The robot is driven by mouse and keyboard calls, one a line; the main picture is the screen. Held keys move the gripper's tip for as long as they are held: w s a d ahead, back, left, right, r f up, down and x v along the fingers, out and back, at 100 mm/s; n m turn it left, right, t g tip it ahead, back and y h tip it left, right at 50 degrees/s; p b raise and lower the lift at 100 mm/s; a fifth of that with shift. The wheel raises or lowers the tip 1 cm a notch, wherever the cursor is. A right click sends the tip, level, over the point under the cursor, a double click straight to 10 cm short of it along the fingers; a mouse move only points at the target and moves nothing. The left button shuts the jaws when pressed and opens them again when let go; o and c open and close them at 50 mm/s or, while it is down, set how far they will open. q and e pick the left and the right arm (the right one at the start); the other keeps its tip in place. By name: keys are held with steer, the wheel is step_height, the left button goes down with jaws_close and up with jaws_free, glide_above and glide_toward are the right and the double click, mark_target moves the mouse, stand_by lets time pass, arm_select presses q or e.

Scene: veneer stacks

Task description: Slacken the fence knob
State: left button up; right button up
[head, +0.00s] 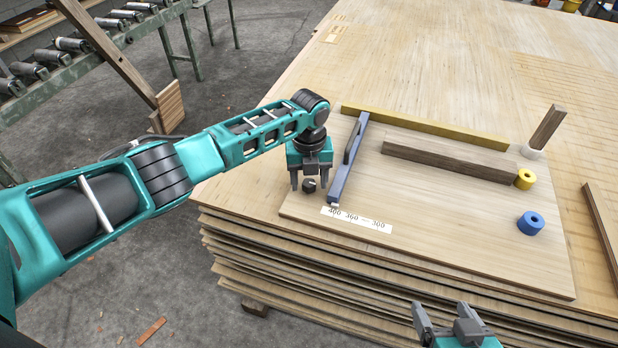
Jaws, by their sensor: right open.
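The fence is a blue bar (346,170) lying across the left part of the pale board, with a dark handle-like strip along it. A small dark knob (309,186) sits left of the fence's near end. My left gripper (310,184) points down over this spot. Its two fingers are apart, one on each side of the knob in the picture, with gaps visible; I cannot tell how far down they reach. My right gripper (446,312) shows at the bottom edge, fingers apart and empty, away from the fence.
The board (440,240) rests on a veneer stack (290,265). A number label (356,219) lies near the fence.

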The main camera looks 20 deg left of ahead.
arm_select(q)
steer(key=c, duration=1)
steer(key=shift+o, duration=0.2)
